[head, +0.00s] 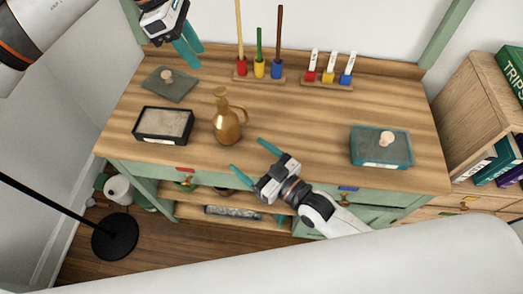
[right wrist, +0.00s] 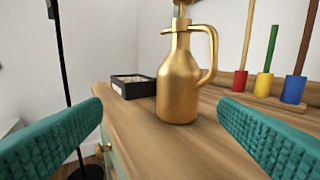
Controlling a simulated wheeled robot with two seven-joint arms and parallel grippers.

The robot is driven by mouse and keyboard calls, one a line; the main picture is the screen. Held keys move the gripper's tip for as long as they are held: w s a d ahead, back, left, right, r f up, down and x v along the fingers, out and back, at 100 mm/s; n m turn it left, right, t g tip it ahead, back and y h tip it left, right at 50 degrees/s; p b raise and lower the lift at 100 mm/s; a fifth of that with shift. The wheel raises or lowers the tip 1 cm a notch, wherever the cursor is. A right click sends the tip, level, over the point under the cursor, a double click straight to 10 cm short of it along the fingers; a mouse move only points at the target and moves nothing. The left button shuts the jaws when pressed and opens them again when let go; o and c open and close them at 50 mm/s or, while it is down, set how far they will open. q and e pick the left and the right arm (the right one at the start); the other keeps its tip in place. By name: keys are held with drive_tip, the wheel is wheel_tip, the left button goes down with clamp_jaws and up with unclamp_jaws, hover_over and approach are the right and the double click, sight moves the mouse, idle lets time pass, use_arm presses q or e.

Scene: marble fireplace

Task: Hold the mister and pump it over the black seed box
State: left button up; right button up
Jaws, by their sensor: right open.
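The mister (head: 227,122) is a brass bottle with a side handle, standing upright on the wooden table. In the right wrist view the mister (right wrist: 178,85) stands ahead, between my open fingers and apart from them. The black seed box (head: 163,125) is open, filled with pale material, left of the mister; it also shows in the right wrist view (right wrist: 133,86). My right gripper (head: 254,161) is open and empty at the table's front edge, just in front of the mister. My left gripper (head: 187,44) is empty above the table's back left; its fingers look close together.
A grey lid with a knob (head: 169,84) lies behind the seed box. A teal lidded box (head: 381,147) sits at the right. Colored peg holders (head: 259,71) and small labelled pieces (head: 328,73) stand along the back. The table's middle right is clear.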

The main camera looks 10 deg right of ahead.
sight(235, 132)
drive_tip(key=shift+w+d+f+m, duration=0.1)
drive_tip(key=shift+w+d+m, duration=0.2)
drive_tip(key=shift+w+d, duration=0.55)
drive_tip(key=shift+w, duration=0.25)
use_arm(q)
drive_tip(key=shift+a, duration=0.1)
use_arm(e)
drive_tip(key=x, duration=1.1)
drive_tip(key=shift+w, duration=0.1)
use_arm(q)
drive_tip(key=shift+s, duration=0.1)
use_arm(e)
drive_tip(key=shift+c, duration=0.2)
drive_tip(key=c, duration=1.2)
use_arm(q)
clamp_jaws()
use_arm(e)
drive_tip(key=shift+c, duration=0.3)
